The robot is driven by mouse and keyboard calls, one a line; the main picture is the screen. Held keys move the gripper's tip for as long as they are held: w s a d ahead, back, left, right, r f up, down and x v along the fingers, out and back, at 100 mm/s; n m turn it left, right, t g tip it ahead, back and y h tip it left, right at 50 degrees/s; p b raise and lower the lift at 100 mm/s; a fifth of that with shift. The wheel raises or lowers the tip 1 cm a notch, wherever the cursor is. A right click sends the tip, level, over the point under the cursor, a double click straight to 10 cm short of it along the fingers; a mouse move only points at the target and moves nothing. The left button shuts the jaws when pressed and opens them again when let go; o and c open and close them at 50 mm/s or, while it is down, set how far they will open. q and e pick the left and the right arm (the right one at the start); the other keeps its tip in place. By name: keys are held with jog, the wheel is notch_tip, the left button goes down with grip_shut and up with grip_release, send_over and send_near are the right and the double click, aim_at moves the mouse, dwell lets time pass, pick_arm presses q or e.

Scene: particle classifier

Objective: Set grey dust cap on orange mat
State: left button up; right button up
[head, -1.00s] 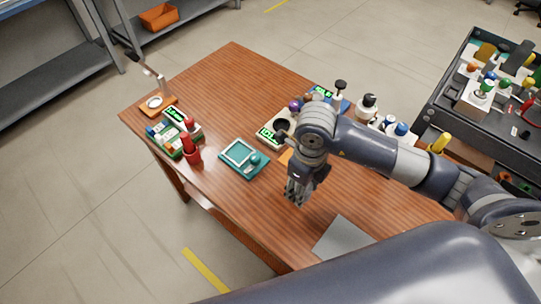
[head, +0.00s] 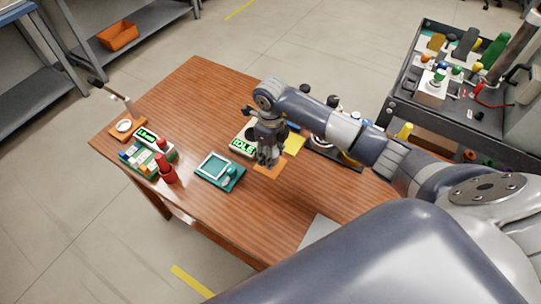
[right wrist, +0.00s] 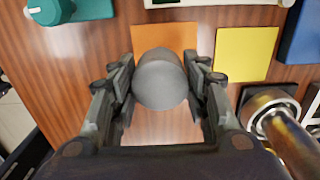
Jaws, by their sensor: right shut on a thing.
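The grey dust cap (right wrist: 162,80) is round and sits between the fingers of my right gripper (right wrist: 164,92), which is shut on it. In the right wrist view the cap overlaps the near part of the orange mat (right wrist: 165,36). I cannot tell whether the cap touches the mat or hangs above it. In the head view my right gripper (head: 267,160) points down over the orange mat (head: 270,171) and hides part of it. The cap cannot be made out there. My left gripper is not in view.
A yellow mat (head: 294,144) lies right of the orange one. A teal device (head: 219,171) with a knob stands to the left, and a unit reading IDLE (head: 244,147) behind. Red bottles (head: 166,170) stand farther left. The table's front is mostly clear.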

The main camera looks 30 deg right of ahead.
jog(key=shift+w+d, duration=0.25)
jog(key=shift+w, duration=0.2)
notch_tip(320, 180, down, 3)
jog(key=shift+s+a+r+p, duration=0.1)
jog(key=shift+r+p, duration=0.05)
jog(key=shift+p, duration=0.45)
jog(key=shift+f, duration=0.45)
jog(key=shift+f, duration=0.15)
jog(key=o, duration=0.9)
